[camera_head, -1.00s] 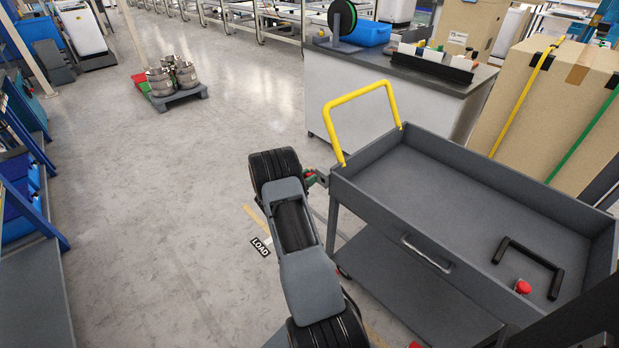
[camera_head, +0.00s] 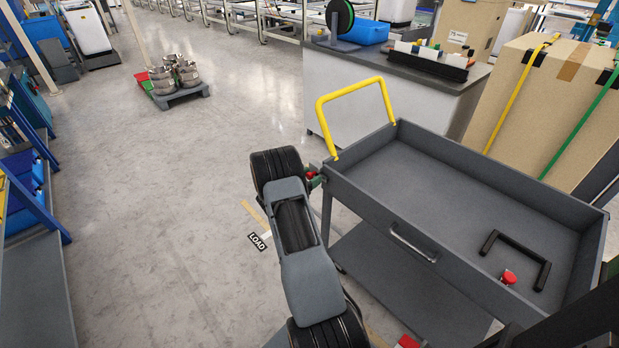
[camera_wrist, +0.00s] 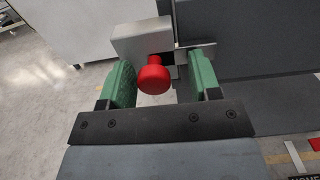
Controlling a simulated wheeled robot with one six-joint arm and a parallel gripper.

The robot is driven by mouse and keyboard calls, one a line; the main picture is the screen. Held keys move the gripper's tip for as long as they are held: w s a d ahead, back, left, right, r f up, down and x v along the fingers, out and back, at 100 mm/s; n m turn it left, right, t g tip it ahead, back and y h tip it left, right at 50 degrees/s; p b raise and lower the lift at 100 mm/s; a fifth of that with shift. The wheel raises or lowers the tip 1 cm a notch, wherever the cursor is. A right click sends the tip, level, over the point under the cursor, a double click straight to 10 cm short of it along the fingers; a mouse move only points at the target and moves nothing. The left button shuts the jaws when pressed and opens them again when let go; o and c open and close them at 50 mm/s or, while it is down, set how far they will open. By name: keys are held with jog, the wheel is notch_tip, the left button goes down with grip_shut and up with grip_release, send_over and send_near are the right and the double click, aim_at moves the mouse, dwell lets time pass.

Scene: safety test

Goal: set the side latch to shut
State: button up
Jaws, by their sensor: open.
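The side latch shows as a red round knob (camera_wrist: 153,76) on a grey metal block (camera_wrist: 142,38) at the side of the grey cart (camera_head: 362,215). In the wrist view the knob is between the two green fingers of my gripper (camera_wrist: 160,66), nearer the left finger. The gripper is open, and a gap shows on each side of the knob. In the head view my gripper (camera_head: 313,180) is at the cart's near left corner, below the yellow handle. My arm hides part of that spot, and the latch's setting cannot be read clearly.
The cart's tray holds a black bar handle (camera_head: 513,244) and a red button (camera_head: 508,277). A yellow handle (camera_head: 350,90) rises at its left end. A workbench (camera_head: 440,70) and a large carton (camera_head: 545,95) stand behind.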

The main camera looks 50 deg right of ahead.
jog(key=w+a, duration=0.1)
jog(key=a, duration=1.2)
jog(key=shift+a+p, duration=0.35)
jog(key=shift+a, duration=0.05)
